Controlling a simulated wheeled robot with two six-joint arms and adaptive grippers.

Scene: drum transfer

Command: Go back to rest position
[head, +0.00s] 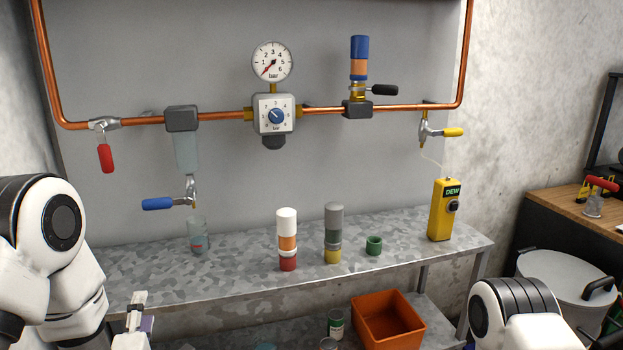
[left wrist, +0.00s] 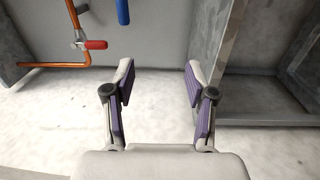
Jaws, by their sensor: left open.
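My left gripper (head: 138,316) shows at the lower left of the head view, in front of the metal bench's left part. In the left wrist view (left wrist: 158,90) its two fingers with purple pads are apart, with nothing between them. My right arm shows at the lower right of the head view, but its gripper is out of the picture. The galvanized bench (head: 380,282) carries a white, orange and red cylinder (head: 287,240), a grey and yellow cylinder (head: 333,235), a small green cup (head: 374,245) and a yellow DEW meter (head: 443,210).
A glass (head: 198,236) stands on the bench under a blue-handled valve (head: 158,204). Copper pipe (head: 335,107) with a gauge (head: 272,62) runs along the wall panel. An orange bin (head: 388,322) sits on the lower shelf. A lidded pot (head: 567,278) stands at right.

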